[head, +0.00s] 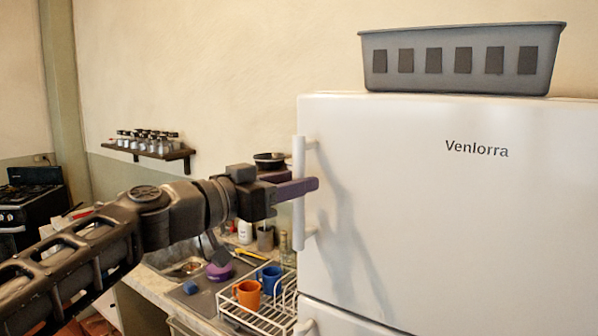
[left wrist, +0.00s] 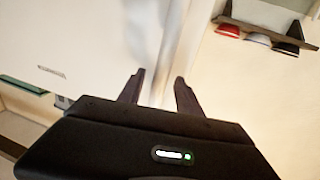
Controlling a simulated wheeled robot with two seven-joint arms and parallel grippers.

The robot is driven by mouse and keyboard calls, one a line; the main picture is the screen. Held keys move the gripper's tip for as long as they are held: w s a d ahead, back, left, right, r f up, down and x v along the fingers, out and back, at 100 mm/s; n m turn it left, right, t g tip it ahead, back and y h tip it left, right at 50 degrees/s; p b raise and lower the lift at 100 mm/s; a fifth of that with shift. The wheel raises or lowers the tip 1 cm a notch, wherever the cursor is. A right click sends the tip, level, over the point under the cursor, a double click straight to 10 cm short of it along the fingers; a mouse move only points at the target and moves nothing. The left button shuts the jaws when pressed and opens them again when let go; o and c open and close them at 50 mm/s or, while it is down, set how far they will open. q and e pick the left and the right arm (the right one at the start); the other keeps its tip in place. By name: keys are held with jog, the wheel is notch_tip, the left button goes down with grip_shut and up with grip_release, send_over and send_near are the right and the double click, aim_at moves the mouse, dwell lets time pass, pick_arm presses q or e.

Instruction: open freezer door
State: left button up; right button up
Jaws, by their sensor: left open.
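The white freezer door (head: 440,210) is the upper door of the fridge and is closed. Its upright white handle (head: 299,225) runs along the door's left edge. My left gripper (head: 312,185) is at the handle's middle, with one finger crossing in front of it; the other finger is mostly hidden. In the left wrist view the jaws (left wrist: 160,84) are apart, with a pale upright strip between or just beyond them. I cannot tell whether a finger touches the handle. My right gripper is not in view.
A grey basket (head: 460,58) stands on top of the fridge. A white dish rack (head: 265,318) with an orange mug (head: 246,294) and a blue mug (head: 268,279) is below the gripper. A wall shelf (head: 150,151) holds several jars. A black stove (head: 30,205) stands far left.

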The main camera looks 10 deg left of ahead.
pick_arm(q)
jog(key=shift+x, duration=0.8)
grip_shut()
dwell(0.9)
